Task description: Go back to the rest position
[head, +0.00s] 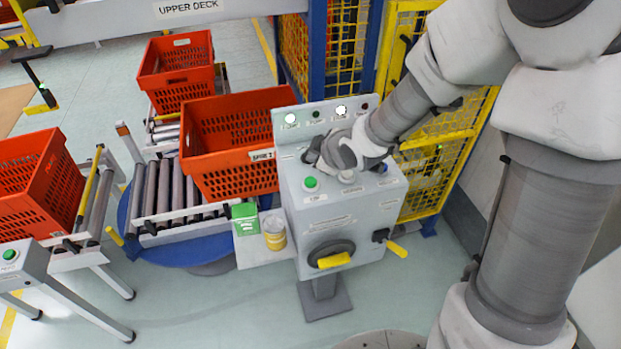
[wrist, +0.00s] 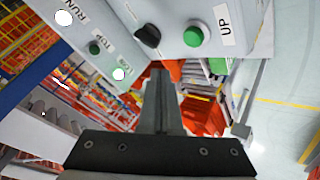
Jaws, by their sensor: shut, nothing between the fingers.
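My gripper (head: 312,156) is over the top of the grey control console (head: 345,218), in front of its upright lamp panel. In the wrist view my gripper (wrist: 160,85) has its fingers together with nothing between them. The green UP button (head: 311,183) is just below and in front of the gripper in the head view. It also shows in the wrist view (wrist: 193,36), beside a black knob (wrist: 147,37). My arm comes in from the right and hides part of the console top. I cannot tell whether the gripper touches the console.
Orange totes stand on roller conveyors: one beside the console (head: 230,140), one at the back (head: 176,72), one at the left (head: 38,185). A yellow mesh fence (head: 432,170) stands behind the console. The front floor is clear.

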